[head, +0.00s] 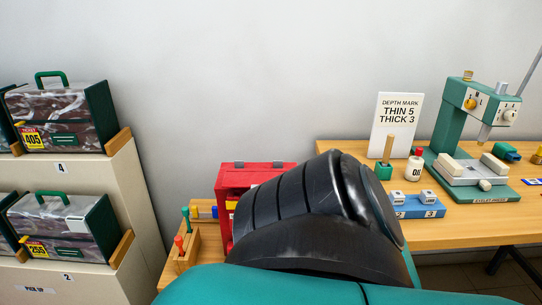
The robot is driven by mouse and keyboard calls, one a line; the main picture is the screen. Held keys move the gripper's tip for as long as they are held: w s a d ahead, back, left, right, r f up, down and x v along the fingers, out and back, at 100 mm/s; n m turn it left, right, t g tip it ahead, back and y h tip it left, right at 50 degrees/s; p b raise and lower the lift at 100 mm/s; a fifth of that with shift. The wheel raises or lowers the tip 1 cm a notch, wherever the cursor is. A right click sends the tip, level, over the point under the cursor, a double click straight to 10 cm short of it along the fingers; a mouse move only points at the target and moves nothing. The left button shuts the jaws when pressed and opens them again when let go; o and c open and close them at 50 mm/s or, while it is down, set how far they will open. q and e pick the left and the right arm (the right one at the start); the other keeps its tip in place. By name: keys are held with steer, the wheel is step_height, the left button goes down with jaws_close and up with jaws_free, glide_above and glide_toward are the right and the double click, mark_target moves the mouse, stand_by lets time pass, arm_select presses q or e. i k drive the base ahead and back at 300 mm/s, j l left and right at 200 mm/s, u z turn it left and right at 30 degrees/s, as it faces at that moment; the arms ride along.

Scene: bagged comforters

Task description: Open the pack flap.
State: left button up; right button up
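Two bagged comforter packs stand on the shelving at the left. The upper pack (62,103) has a clear front over a brown and grey pattern, dark green sides, a green handle and a yellow tag reading 405. Parts of more packs show at the left edge. Neither of my grippers is in view.
My black and teal arm hides the lower middle. Behind it are a red case (258,174) and a wooden tray (187,252). On the wooden table (466,232) stand a green press (450,118), a sign (396,115), an oil bottle (414,168) and a blue block (415,208).

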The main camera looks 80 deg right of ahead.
mark_target(231, 180)
steer(key=z, duration=2.4)
